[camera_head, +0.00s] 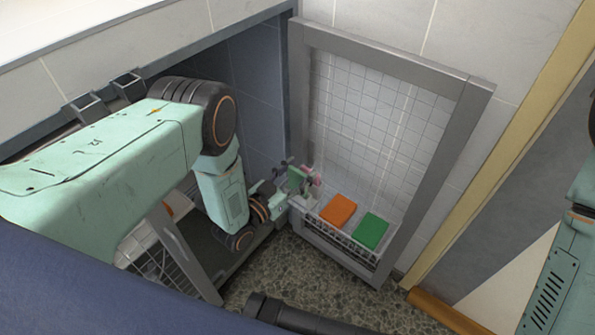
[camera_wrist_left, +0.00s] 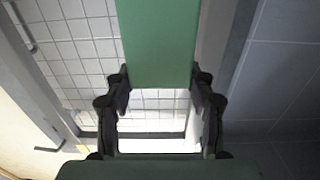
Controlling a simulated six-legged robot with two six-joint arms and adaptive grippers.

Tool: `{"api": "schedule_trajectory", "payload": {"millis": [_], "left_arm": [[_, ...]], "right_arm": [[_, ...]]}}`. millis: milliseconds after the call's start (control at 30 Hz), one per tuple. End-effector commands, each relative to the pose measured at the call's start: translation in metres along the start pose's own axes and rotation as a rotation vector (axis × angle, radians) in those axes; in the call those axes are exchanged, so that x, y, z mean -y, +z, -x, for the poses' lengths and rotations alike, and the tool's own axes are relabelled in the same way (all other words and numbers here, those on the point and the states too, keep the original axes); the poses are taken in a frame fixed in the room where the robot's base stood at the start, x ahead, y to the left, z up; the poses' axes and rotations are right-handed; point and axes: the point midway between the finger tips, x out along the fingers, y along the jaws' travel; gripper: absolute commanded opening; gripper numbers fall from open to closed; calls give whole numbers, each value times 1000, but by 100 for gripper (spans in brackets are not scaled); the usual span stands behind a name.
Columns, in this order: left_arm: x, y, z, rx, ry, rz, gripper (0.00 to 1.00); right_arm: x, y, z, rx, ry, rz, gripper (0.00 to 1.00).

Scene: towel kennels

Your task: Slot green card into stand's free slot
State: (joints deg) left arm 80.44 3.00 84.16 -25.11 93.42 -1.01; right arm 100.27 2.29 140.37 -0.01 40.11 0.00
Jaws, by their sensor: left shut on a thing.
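My left gripper (camera_head: 298,184) is shut on a green card (camera_head: 296,176), held at the left side of the open framed door. In the left wrist view the green card (camera_wrist_left: 158,45) stands between the two dark fingers of my left gripper (camera_wrist_left: 160,85), its far end running out of the top of the picture. A wire rack (camera_head: 336,248) low on the door holds an orange card (camera_head: 338,210) and another green card (camera_head: 371,231). I take this rack for the stand; its slots are too small to make out. My right gripper is out of view.
The door's grey frame (camera_head: 438,170) borders the rack on the right. A grey-tiled kennel opening (camera_head: 258,85) lies behind my left arm, with an orange item (camera_head: 178,205) partly hidden there. A small pink thing (camera_head: 312,178) shows beside my left gripper. Pebbled floor (camera_head: 270,280) is below.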

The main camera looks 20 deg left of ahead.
Motion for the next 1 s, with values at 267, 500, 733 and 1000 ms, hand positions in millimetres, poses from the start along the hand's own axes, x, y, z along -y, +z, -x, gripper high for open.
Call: {"api": "schedule_trajectory", "payload": {"millis": [267, 500, 733, 1000], "left_arm": [[0, 7, 0, 0, 0, 0, 28], [0, 12, 0, -1, 0, 0, 28], [0, 17, 0, -1, 0, 0, 28], [0, 22, 0, -1, 0, 0, 28]], "right_arm": [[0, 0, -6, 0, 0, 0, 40], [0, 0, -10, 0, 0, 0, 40], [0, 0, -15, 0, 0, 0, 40], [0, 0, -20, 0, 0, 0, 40]]}}
